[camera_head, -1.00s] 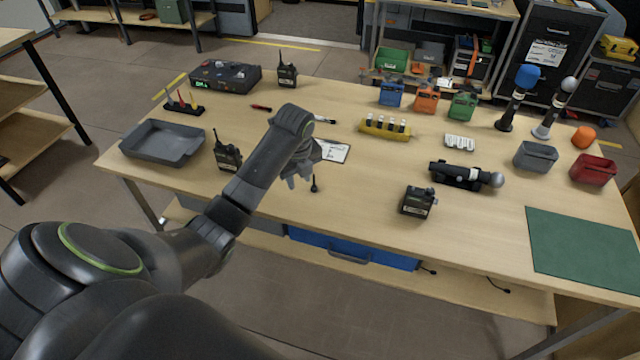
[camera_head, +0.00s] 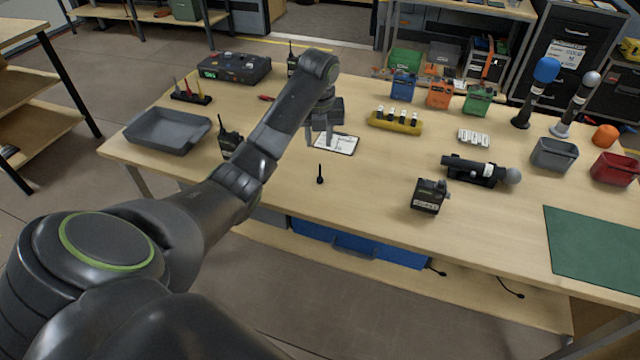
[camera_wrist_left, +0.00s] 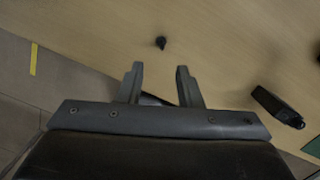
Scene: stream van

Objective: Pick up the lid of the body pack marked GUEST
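Three black body packs stand on the table: one near the front right of centre (camera_head: 428,196), one beside the grey tray (camera_head: 229,143), and one at the back (camera_head: 291,63). The front pack has a pale label on its face. The lettering on the packs is too small to read, so I cannot tell which is GUEST. No separate lid can be made out. My left gripper (camera_head: 320,136) is over the white card (camera_head: 337,144), left of and behind the front pack. In the left wrist view its fingers (camera_wrist_left: 158,70) are apart with nothing gripped. My right gripper is not in view.
A yellow holder (camera_head: 395,123), a black handheld microphone on a cradle (camera_head: 480,170) and a green mat (camera_head: 595,245) are to the right. A grey tray (camera_head: 167,130) is at left. Table around the front pack is clear.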

